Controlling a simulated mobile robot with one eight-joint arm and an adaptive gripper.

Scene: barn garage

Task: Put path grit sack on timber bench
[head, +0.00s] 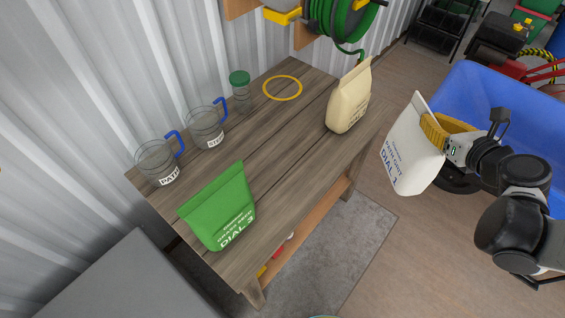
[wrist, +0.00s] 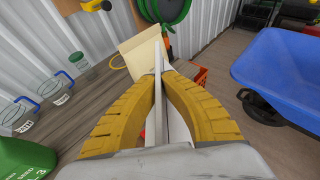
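In the wrist view the yellow fingers (wrist: 158,88) close on the sack's thin top edge. A tan sack (head: 348,100) stands at the bench's right end, and a green sack (head: 222,208) marked "DIAL 3" stands at its near left end.
Two clear jugs with blue handles (head: 160,162) (head: 205,128), a green-lidded jar (head: 240,92) and a yellow ring (head: 283,88) are along the bench's wall side. The bench middle is bare. A blue tub (head: 510,95) is beside my arm. A green hose (head: 340,15) hangs behind.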

